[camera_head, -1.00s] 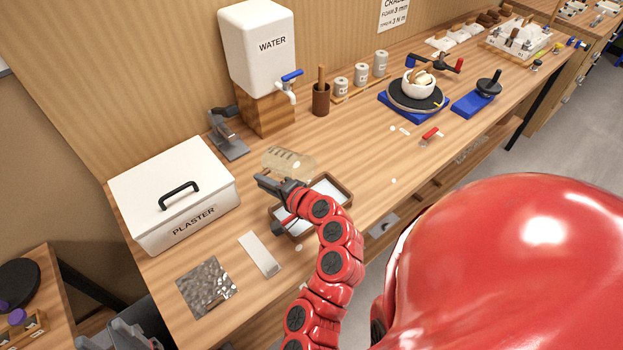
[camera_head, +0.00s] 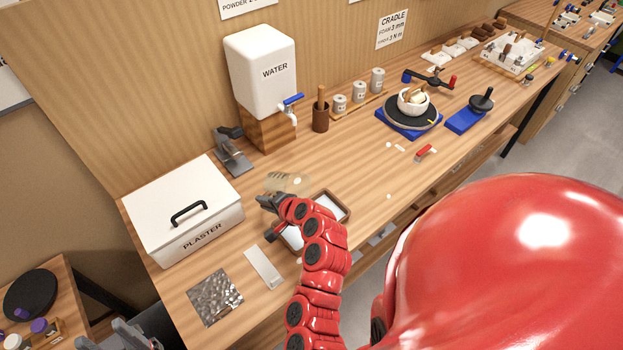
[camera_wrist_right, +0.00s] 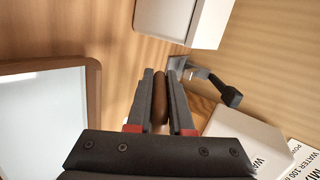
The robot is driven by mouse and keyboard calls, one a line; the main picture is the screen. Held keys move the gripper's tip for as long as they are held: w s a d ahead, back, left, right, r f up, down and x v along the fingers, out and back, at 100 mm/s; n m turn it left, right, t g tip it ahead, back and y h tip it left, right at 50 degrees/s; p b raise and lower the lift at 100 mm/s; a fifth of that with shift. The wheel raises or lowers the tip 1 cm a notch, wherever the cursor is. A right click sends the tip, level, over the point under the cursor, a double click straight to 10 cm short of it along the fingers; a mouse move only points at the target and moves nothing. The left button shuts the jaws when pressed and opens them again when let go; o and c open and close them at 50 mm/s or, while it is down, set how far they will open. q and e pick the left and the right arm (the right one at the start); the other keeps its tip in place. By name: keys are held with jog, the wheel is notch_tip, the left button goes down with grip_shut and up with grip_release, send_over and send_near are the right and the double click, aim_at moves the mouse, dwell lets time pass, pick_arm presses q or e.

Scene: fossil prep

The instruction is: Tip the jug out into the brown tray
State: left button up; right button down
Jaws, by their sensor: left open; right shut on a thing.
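The clear jug (camera_head: 287,183) is held tilted in the air by the far-left corner of the brown tray (camera_head: 345,203). My right gripper (camera_head: 270,202) is shut on it. In the right wrist view, a brown grip, apparently the jug's handle (camera_wrist_right: 160,100), lies between the right gripper's fingers (camera_wrist_right: 160,97); the clear body cannot be made out there. The brown tray has a pale inside, and its rim also shows in the right wrist view (camera_wrist_right: 93,100). My arm hides part of the tray. My left gripper (camera_head: 122,338) is open and empty at the lower left edge.
The white plaster box (camera_head: 185,212) stands left of the jug. The water tank (camera_head: 262,75) on its wooden block and a grey stand (camera_head: 231,150) are behind. A crinkled foil sheet (camera_head: 214,297) and a pale strip (camera_head: 263,266) lie in front. Bench right of the tray is mostly clear.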

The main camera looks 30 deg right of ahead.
jog(key=p, duration=0.1)
jog(key=r+g+p, duration=0.1)
jog(key=p, duration=0.1)
jog(key=shift+w+a+r+p, duration=0.1)
jog(key=shift+w+p, duration=0.2)
jog(key=shift+w, duration=0.05)
jog(key=shift+w+a+g+h+b, duration=0.15)
jog(key=shift+w+g+h+b, duration=0.15)
jog(key=shift+b, duration=0.2)
jog(key=shift+w+g, duration=0.2)
jog(key=shift+g, duration=0.2)
jog(key=shift+w+g, duration=0.2)
jog(key=shift+g, duration=0.2)
jog(key=shift+s, duration=0.1)
jog(key=shift+r, duration=0.25)
jog(key=r, duration=0.1)
jog(key=r+g, duration=0.1)
jog(key=r, duration=0.1)
jog(key=r+g+h, duration=0.1)
jog(key=r, duration=0.1)
jog(key=shift+s+r, duration=0.2)
jog(key=shift+s, duration=0.05)
jog(key=shift+s+r+g, duration=0.25)
jog(key=shift+r+g, duration=0.35)
jog(key=shift+r, duration=0.1)
